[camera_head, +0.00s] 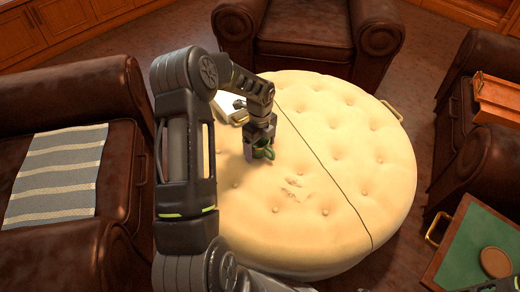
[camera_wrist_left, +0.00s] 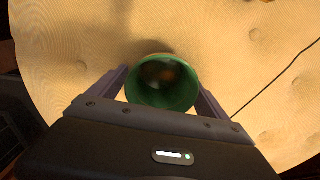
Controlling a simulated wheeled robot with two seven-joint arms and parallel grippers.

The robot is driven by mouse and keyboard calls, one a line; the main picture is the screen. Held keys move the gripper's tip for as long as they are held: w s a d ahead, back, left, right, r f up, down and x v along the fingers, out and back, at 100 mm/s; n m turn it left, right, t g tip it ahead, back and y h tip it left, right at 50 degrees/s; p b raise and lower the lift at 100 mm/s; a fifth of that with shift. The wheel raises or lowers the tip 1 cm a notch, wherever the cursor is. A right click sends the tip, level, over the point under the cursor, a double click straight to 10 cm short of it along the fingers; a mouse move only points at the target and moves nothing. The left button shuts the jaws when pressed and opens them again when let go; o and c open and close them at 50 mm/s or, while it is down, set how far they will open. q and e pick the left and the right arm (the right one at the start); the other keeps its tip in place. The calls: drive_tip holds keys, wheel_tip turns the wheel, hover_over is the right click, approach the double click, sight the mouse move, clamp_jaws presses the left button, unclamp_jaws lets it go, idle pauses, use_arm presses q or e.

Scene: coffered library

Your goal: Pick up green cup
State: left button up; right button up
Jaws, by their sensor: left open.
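The green cup (camera_wrist_left: 162,84) shows in the left wrist view with its round mouth facing the camera and a dark inside. It stands on the cream tufted ottoman (camera_head: 340,130). My left gripper (camera_wrist_left: 160,85) is open, with one finger on each side of the cup; I cannot tell whether they touch it.
A white object (camera_head: 229,104), perhaps a tray, lies behind my left arm on the ottoman. Brown leather armchairs (camera_head: 300,30) surround it. The ottoman's right half is clear.

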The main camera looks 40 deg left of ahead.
use_arm(q)
drive_tip(key=shift+c, duration=0.3)
idle(0.4)
drive_tip(key=c, duration=1.6)
